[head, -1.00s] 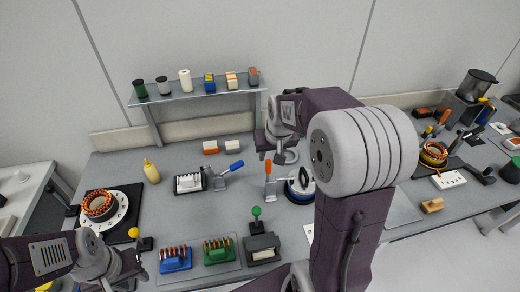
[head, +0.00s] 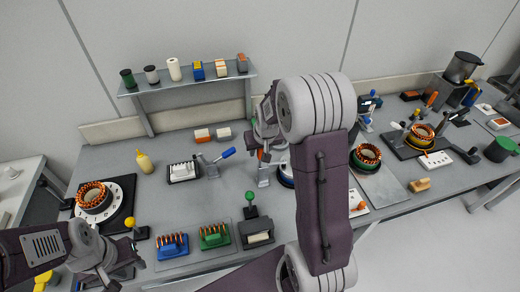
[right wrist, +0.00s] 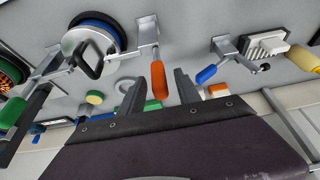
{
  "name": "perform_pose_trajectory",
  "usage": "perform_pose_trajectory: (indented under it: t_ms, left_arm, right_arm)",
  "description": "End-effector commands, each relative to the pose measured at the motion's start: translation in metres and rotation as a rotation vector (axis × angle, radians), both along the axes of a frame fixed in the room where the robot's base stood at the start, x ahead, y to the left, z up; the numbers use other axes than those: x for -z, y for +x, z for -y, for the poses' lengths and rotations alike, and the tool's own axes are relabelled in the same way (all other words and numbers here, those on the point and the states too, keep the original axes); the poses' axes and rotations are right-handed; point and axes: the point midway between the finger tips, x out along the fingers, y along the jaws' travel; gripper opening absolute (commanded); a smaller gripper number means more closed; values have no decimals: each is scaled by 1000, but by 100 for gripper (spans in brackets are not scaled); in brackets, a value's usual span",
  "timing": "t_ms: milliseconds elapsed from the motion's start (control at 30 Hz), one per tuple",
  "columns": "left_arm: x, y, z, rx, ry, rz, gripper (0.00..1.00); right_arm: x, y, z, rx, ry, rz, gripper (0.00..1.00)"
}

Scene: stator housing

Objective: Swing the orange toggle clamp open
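The orange toggle clamp shows in the right wrist view as a grey metal bracket (right wrist: 147,32) with an orange handle (right wrist: 158,80) pointing toward my gripper. It stands beside a round housing with a blue rim (right wrist: 117,24). In the head view only a bit of the orange handle (head: 260,154) shows beside my right arm. My right gripper (right wrist: 159,78) is open, with the handle appearing between its two fingers; I cannot tell whether either finger touches it. My left gripper (head: 127,258) is at the lower left of the head view, far from the clamp; its fingers are unclear.
A blue-handled clamp (head: 227,153) with a white block stands left of the orange one. A green-knobbed lever (head: 250,197) stands in front. Orange and white blocks (head: 202,136) lie behind, below the shelf (head: 190,86). My right arm hides much of the middle of the bench.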

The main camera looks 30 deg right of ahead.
Motion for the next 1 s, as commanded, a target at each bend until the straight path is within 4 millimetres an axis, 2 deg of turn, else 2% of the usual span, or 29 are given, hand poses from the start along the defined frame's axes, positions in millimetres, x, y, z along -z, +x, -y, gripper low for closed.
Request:
perform_pose_trajectory:
  t_ms: [33, 100, 133, 1000]
  left_arm:
    - [0, 0, 0, 0, 0, 0, 36]
    - [0, 0, 0, 0, 0, 0, 36]
    - [0, 0, 0, 0, 0, 0, 36]
    - [0, 0, 0, 0, 0, 0, 36]
  right_arm:
    - [0, 0, 0, 0, 0, 0, 26]
    - [0, 0, 0, 0, 0, 0, 7]
    - [0, 0, 0, 0, 0, 0, 0]
    - [-1, 0, 0, 0, 0, 0, 0]
